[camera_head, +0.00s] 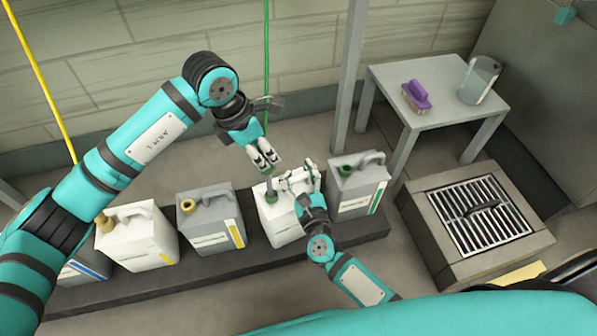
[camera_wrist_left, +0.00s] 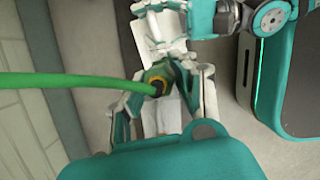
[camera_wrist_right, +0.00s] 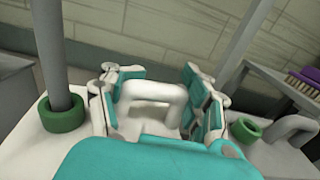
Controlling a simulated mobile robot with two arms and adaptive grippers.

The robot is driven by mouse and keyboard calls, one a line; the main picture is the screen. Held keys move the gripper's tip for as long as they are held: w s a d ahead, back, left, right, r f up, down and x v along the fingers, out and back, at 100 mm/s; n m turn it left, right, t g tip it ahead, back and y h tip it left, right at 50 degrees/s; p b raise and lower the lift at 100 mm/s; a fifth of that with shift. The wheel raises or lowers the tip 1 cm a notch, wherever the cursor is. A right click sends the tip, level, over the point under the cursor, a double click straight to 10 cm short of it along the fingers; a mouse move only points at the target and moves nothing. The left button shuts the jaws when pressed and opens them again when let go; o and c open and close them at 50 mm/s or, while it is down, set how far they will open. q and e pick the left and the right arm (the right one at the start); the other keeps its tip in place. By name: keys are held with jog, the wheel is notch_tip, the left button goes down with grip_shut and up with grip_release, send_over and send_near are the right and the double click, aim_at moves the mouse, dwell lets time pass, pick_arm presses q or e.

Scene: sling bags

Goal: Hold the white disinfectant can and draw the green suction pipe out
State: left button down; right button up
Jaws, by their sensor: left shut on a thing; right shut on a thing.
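The white disinfectant can (camera_head: 280,224) stands on the dark plinth, between two grey cans. My right gripper (camera_head: 303,180) is shut on its handle, which shows between the fingers in the right wrist view (camera_wrist_right: 152,95). The green suction pipe (camera_head: 266,60) comes down from above to my left gripper (camera_head: 265,160), which is shut on it over the can's neck. In the left wrist view the pipe (camera_wrist_left: 70,80) meets a yellow and black ring at the fingers. Its grey lower tube (camera_wrist_right: 54,50) runs down into the green-collared neck (camera_wrist_right: 63,118); the tube's lower end is hidden.
A grey can with a green stripe (camera_head: 360,200) stands close at right. Another grey can (camera_head: 212,225) and a white can (camera_head: 140,245) stand at left, near a yellow pipe (camera_head: 38,80). A table (camera_head: 440,75) and a floor grate (camera_head: 480,215) are at right.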

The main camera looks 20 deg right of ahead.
pick_arm(q)
jog(key=shift+r, duration=5.45)
pick_arm(e)
grip_shut()
pick_arm(q)
jog(key=shift+r, duration=0.15)
jog(key=shift+r, duration=1.9)
pick_arm(e)
jog(key=o, duration=1.8)
grip_release()
jog(key=shift+c, duration=0.2)
